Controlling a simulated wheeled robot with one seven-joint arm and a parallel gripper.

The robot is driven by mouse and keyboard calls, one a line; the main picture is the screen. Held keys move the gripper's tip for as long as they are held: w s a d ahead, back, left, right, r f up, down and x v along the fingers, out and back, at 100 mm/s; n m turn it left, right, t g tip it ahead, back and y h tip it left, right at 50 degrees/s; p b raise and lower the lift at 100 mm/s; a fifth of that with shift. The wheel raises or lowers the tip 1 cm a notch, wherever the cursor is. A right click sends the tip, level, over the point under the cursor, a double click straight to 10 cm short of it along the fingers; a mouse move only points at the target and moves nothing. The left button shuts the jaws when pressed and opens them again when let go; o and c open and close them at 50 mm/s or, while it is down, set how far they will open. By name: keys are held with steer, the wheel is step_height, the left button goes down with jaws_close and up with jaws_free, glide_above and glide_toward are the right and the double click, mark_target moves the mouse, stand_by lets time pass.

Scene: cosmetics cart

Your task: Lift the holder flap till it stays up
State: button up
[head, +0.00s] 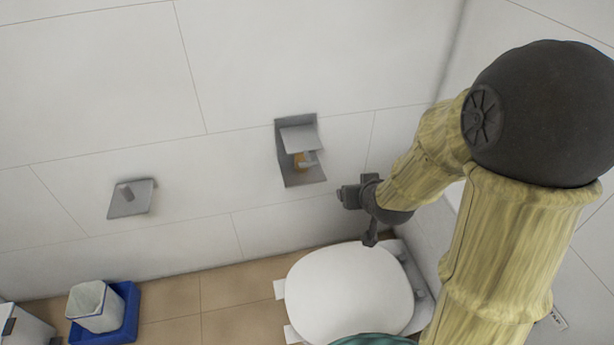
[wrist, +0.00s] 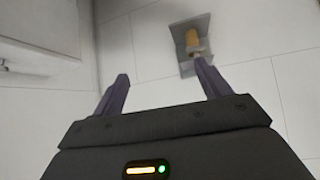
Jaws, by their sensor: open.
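The grey metal holder (head: 306,178) is fixed to the tiled wall, left of my arm in the head view. Its flap (head: 299,138) slants out over a small orange-brown roll (head: 299,161), partly hiding it. In the wrist view the holder (wrist: 204,20) and the roll (wrist: 194,46) show near the top, beyond the fingertips. My gripper (wrist: 162,84) is open and empty, its two dark fingers spread. The right fingertip overlaps the holder's lower end in that picture; I cannot tell that they touch. In the head view my gripper's dark end is right of and below the holder.
A white toilet (head: 350,291) with its lid down stands below my arm. A second grey wall plate with a peg (head: 131,199) is further left. A white bin (head: 95,306) stands in a blue tray (head: 127,318) on the floor. The wall between the two fixtures is clear.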

steer(key=w+a+f+t+y+b, duration=0.2)
steer(key=w+a+f+t+b, duration=0.2)
steer(key=f+b, duration=0.2)
steer(key=w+a+f+n+t+y+b, duration=0.1)
steer(key=w+a+f+t+b, duration=0.2)
steer(key=f+b, duration=0.4)
steer(key=a+b, duration=0.1)
steer(key=b, duration=0.3)
steer(key=shift+w+a+t+y, duration=0.35)
steer(key=shift+a+t+y, duration=0.05)
steer(key=shift+w, duration=0.1)
